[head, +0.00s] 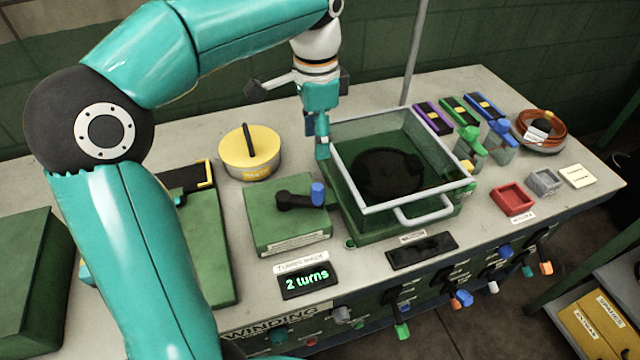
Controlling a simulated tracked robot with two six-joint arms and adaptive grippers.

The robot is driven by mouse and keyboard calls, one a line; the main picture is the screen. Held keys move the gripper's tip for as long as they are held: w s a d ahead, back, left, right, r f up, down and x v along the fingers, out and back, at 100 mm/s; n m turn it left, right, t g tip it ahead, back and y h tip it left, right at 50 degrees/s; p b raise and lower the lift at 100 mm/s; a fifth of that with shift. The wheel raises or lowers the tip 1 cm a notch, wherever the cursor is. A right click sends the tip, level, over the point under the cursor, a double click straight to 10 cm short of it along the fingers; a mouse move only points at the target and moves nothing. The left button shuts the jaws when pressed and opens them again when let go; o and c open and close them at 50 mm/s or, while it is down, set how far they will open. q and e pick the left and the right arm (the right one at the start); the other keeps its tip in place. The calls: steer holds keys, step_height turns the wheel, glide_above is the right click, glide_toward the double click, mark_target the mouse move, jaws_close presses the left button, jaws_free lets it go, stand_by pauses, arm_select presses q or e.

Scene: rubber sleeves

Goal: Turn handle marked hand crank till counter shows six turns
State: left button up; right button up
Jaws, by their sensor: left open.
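The hand crank is a green box (288,228) with a black crank arm (292,201) on top and a blue knob (318,194) at the arm's right end. The lettering on its front label is too small to read. The counter (308,282) in front of it, labelled "turns made", shows "2 turns" in green. My left gripper (322,138) is open, pointing down above and behind the crank, beside the left rim of the glass-sided box. It is apart from the blue knob and holds nothing visible. My right gripper is not in view.
A clear-walled box (340,165) on a green base with a handle stands just right of the crank. A yellow-topped round tin (250,155) is behind left. Red (512,200) and grey trays and a cable coil (540,128) lie right. Coloured knobs line the bench front.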

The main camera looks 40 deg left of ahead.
mark_target(319, 185)
arm_select(q)
step_height(319, 185, down, 14)
steer(key=shift+w+d+r, duration=0.1)
steer(key=shift+w, duration=0.05)
stand_by(0.3)
jaws_close()
steer(key=shift+a, duration=0.25)
steer(key=shift+d, duration=0.25)
